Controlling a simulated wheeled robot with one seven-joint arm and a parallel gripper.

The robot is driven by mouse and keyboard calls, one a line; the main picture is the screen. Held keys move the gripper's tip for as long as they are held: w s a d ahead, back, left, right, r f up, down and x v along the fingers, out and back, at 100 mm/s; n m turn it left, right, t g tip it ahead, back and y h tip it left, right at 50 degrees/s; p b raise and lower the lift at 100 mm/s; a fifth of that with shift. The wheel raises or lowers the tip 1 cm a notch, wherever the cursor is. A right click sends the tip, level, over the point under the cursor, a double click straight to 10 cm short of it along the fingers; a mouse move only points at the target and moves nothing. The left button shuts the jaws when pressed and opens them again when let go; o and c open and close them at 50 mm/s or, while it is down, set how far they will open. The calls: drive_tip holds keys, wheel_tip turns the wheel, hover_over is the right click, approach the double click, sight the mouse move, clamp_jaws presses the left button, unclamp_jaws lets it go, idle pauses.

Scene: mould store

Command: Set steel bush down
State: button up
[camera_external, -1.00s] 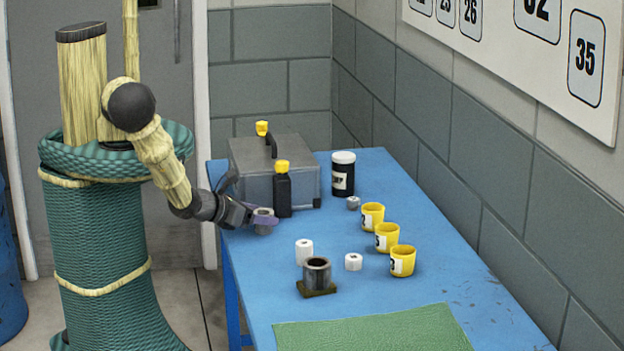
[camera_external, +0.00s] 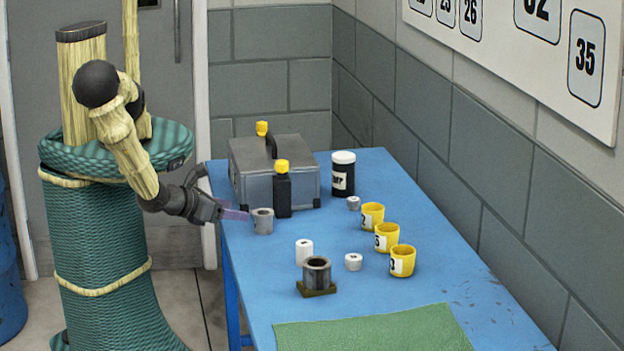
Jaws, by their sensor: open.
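A grey steel bush (camera_external: 263,221) stands upright on the blue table (camera_external: 420,285), near its left edge and in front of the grey toolbox. My gripper (camera_external: 238,214) is open just left of this bush, its purple-tinted fingers pointing at it. A small gap seems to show between fingertips and bush, and the fingers hold nothing. A larger dark steel bush (camera_external: 317,272) stands on a small square base nearer the front.
A grey toolbox (camera_external: 248,184) and a black bottle with yellow cap (camera_external: 282,192) stand behind the bush. A black jar (camera_external: 343,176), yellow cups (camera_external: 386,238) and white cylinders (camera_external: 304,250) stand around. A green mat (camera_external: 380,333) lies clear at the front.

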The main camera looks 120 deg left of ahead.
drive_tip(key=shift+w+d+f+n+h, duration=0.25)
drive_tip(key=shift+d+n+h, duration=0.1)
drive_tip(key=shift+n+h, duration=0.25)
drive_tip(key=w+d+r+n+g+h, duration=0.25)
drive_tip(key=d+r+n+h, duration=0.35)
drive_tip(key=n+h, duration=0.5)
drive_tip(key=s+a+r+n, duration=0.2)
drive_tip(key=r+n, duration=0.3)
drive_tip(key=s+a+r+n, duration=0.2)
drive_tip(key=s+r+n, duration=0.1)
drive_tip(key=r+n, duration=0.2)
drive_tip(key=shift+v, duration=0.85)
drive_tip(key=shift+a, duration=0.15)
drive_tip(key=shift+r+p, duration=0.4)
drive_tip(key=shift+p, duration=0.05)
